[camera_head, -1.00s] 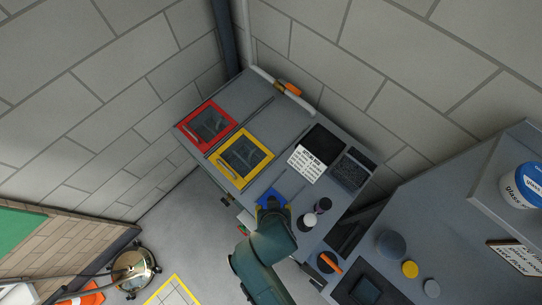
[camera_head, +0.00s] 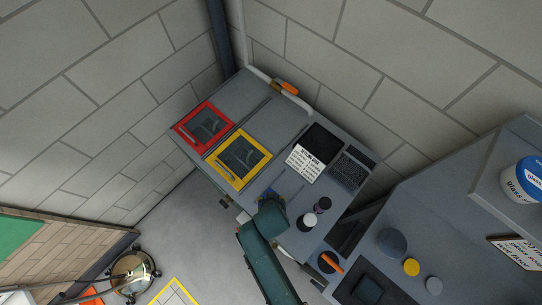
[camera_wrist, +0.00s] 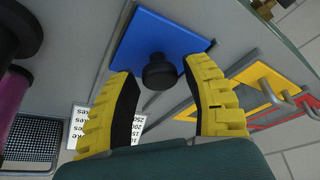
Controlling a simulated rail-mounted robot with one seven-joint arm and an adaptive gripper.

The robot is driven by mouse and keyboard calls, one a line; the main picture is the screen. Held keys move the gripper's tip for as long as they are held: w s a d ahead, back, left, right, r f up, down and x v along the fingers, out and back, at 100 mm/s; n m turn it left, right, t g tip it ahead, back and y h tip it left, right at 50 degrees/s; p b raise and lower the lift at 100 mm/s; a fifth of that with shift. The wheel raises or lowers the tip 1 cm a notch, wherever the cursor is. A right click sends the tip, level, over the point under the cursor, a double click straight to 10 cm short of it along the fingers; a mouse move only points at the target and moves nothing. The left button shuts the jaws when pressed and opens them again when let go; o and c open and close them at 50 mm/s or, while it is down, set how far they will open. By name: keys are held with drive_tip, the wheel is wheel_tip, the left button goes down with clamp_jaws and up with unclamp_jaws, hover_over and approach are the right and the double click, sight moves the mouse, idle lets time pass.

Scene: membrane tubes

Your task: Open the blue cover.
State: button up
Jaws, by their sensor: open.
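The blue cover (camera_wrist: 160,38) is a flat square plate with a round black knob (camera_wrist: 159,73), seen in the wrist view. It lies on the grey bench top. My gripper (camera_wrist: 161,66) has its two yellow ridged fingers spread, one on each side of the knob. Gaps show between the fingers and the knob, so it is not gripped. In the head view my gripper (camera_head: 270,199) hangs over the cover's place and hides almost all of it.
A yellow-framed cover (camera_head: 239,181) and a red-framed cover (camera_head: 183,130) lie to the left on the bench. Grey walls stand behind.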

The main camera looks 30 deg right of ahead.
clamp_jaws()
drive_tip(key=d, duration=0.2)
drive_tip(key=w+d, duration=0.1)
drive_tip(key=d, duration=0.2)
drive_tip(key=w+d, duration=0.1)
drive_tip(key=d, duration=0.2)
drive_tip(key=shift+w+b, duration=0.15)
drive_tip(key=shift+b, duration=0.2)
drive_tip(key=shift+f, duration=0.1)
drive_tip(key=shift+o, duration=1.7)
unclamp_jaws()
drive_tip(key=shift+a, duration=0.1)
